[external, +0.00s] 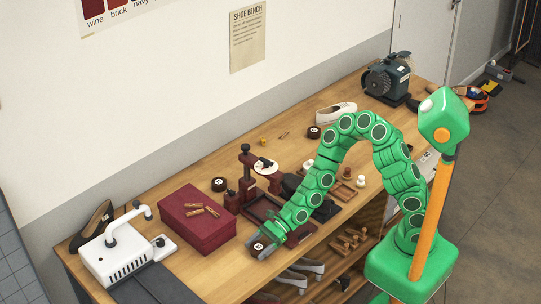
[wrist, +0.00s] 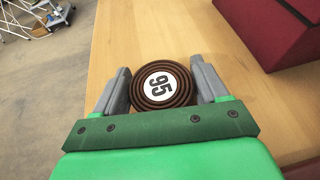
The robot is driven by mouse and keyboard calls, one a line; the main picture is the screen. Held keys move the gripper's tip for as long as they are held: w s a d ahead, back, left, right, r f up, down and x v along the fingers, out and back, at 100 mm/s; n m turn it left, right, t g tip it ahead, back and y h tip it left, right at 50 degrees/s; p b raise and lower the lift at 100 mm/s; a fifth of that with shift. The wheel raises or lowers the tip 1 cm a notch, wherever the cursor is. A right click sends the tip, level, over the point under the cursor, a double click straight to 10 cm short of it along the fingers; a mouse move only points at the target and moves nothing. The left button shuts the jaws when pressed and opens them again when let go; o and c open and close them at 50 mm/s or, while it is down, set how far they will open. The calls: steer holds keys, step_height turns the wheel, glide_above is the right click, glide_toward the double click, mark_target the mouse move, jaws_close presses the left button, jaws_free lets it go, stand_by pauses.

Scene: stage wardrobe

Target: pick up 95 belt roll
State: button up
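The 95 belt roll (wrist: 165,85) is a brown coiled disc with a white label reading "95". In the wrist view it lies between the two grey fingers of my gripper (wrist: 164,88). One finger is on each side, with no clear gap to the roll, so the gripper looks shut on it. In the external view the roll (external: 258,248) is at the front edge of the wooden bench (external: 215,275), under my gripper (external: 268,242). I cannot tell if it is lifted off the wood.
A white machine (external: 120,255) is to the left. A dark red press (external: 247,175) and other dark rolls (external: 219,184) are farther back. Shoes sit on the shelf below.

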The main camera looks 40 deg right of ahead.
mark_target(258, 247)
steer(key=c, duration=0.6)
steer(key=shift+r, duration=5)
